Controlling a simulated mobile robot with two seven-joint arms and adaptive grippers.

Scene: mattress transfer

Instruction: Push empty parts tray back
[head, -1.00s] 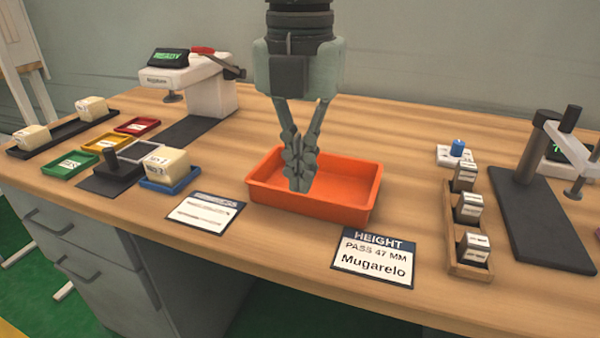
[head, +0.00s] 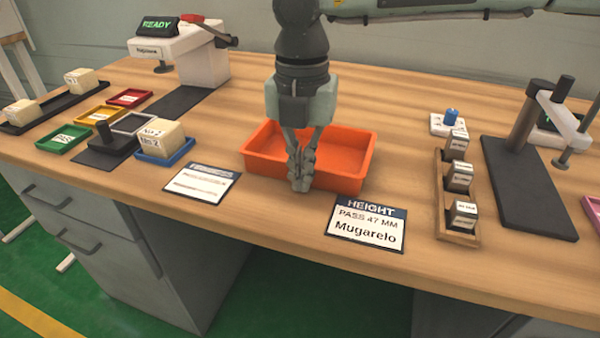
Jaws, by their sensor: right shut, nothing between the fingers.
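The orange parts tray (head: 346,155) sits empty on the wooden bench in the middle of the head view. My right gripper (head: 301,183) points down at the tray's near side, with its fingers shut and empty. Its fingertips overlap the tray's front wall in the picture and reach down near the bench top in front of it. I cannot tell whether they touch the wall. The gripper hides part of the tray's inside and front wall. My left gripper is not in view.
Two label cards, a white one (head: 203,184) and the HEIGHT card (head: 366,225), lie in front of the tray. A wooden rack (head: 440,202) of blocks stands to the right. A blue tray (head: 166,156) with a block is left. The bench behind the orange tray is clear.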

